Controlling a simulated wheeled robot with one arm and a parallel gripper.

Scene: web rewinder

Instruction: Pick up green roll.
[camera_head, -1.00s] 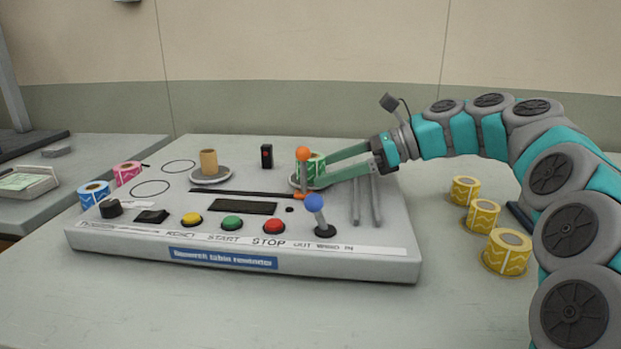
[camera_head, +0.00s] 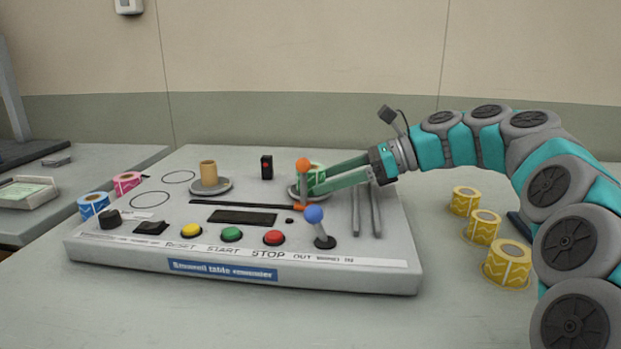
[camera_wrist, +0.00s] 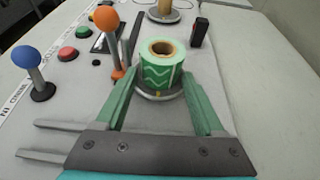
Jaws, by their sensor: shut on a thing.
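The green roll (camera_wrist: 161,70) has a white wavy pattern and a brown core. It stands upright on a round grey plate on the rewinder, and in the head view (camera_head: 316,173) it is partly hidden behind the orange-knobbed lever and my gripper. My gripper (camera_wrist: 160,82) reaches in from the right with its green fingers on either side of the roll. The fingers are shut on the roll, low at the plate; it also shows in the head view (camera_head: 322,180).
The orange-knobbed lever (camera_head: 303,180) stands close to the roll. A blue-knobbed lever (camera_head: 315,225) is nearer the front. A brown core (camera_head: 208,173) sits on the left plate. A black block (camera_head: 267,167) stands behind. Several yellow rolls (camera_head: 507,265) stand on the table at right.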

